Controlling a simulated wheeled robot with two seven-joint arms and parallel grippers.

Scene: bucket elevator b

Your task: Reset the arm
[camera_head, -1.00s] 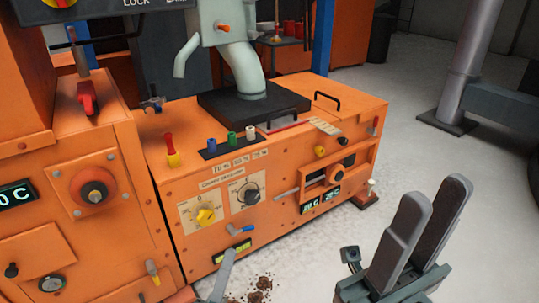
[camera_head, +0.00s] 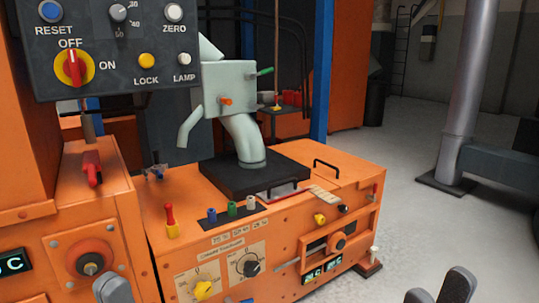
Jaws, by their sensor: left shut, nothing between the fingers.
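My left gripper (camera_head: 113,288) shows only as a grey fingertip at the bottom edge, in front of the orange machine and left of the yellow dial. It is shut, with nothing seen in it, and the rest of it is below the picture. My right gripper (camera_head: 439,292) shows two grey fingertips at the bottom right, over the bare floor. They stand apart with nothing between them. Neither gripper is seen touching anything.
The orange machine (camera_head: 325,177) fills the left and middle, with levers, dials and a pale spout (camera_head: 241,135) on top. A dark control panel (camera_head: 118,50) with a blue RESET button overhangs at upper left. Grey floor (camera_head: 428,225) is clear at right.

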